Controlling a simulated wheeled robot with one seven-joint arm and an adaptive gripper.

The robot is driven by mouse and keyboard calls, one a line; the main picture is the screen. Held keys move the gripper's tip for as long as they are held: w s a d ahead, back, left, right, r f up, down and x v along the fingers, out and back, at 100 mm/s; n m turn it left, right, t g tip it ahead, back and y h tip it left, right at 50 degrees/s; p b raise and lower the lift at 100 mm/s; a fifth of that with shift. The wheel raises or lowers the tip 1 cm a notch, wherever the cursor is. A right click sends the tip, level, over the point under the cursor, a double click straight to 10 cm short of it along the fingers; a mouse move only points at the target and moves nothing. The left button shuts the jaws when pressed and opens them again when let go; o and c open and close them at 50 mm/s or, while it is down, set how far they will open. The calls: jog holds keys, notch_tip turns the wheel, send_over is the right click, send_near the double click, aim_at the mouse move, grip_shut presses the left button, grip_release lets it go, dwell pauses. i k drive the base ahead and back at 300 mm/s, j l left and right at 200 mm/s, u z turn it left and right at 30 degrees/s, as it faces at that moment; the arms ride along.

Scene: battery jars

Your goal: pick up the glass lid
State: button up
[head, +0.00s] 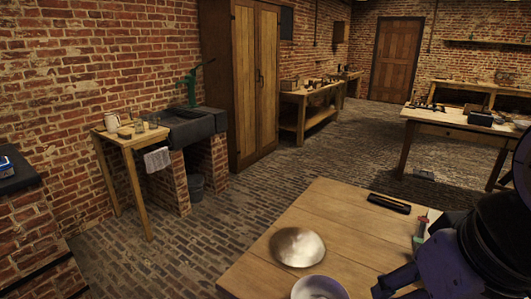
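A round, shiny, pale dish-like piece (298,247) lies on the near wooden table (262,273). It may be the glass lid, but I cannot tell whether it is glass or metal. A white round bowl or jar rim (318,287) stands just in front of it, cut off by the bottom edge. My gripper (396,281) shows in part at the lower right, dark and blue-grey, to the right of both round things and apart from the shiny one. Its fingertips are not clear, so I cannot tell whether it is open or shut.
A dark flat case (389,204) and a small green-and-red item (420,228) lie on the table's right side. The table's far left part is bare. Beyond are a sink (192,127) with a side table, a wooden cupboard (254,85), benches and open brick floor.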

aim_at(295, 247)
jog(key=z, duration=1.2)
jog(key=l+u, duration=0.1)
jog(key=u, duration=1.2)
jog(key=z, duration=1.3)
jog(key=j, duration=1.3)
